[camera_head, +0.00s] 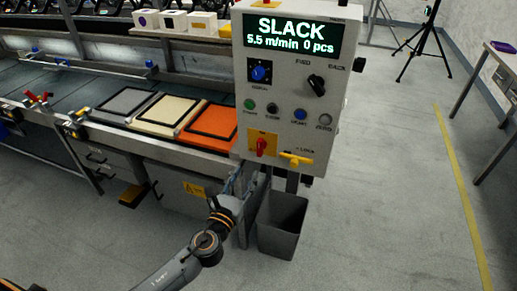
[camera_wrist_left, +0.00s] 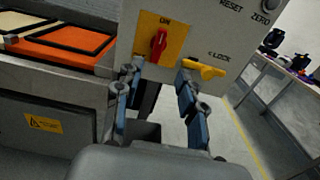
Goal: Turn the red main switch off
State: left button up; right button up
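The red main switch (camera_head: 262,146) sits on a yellow plate at the lower left of the white control box (camera_head: 290,125). In the left wrist view the red switch handle (camera_wrist_left: 158,45) stands roughly upright, with "ON" printed above it. A yellow lock piece (camera_head: 296,159) is to its right; it also shows in the left wrist view (camera_wrist_left: 204,69). My left gripper (camera_wrist_left: 155,78) is open and empty, just below the switch and apart from it. In the head view my left gripper (camera_head: 245,185) is beneath the box. My right gripper is not in view.
The display (camera_head: 292,34) reads SLACK, 5.5 m/min, 0 pcs. A printing line with framed panels (camera_head: 207,126) is on the left. A grey bin (camera_head: 282,225) stands below the box.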

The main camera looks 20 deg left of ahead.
aim_at(259, 148)
pick_arm(q)
jog(key=w, duration=1.2)
jog(key=shift+w+d+f, duration=0.1)
jog(key=shift+w+d, duration=0.1)
jog(key=shift+w, duration=0.05)
grip_shut()
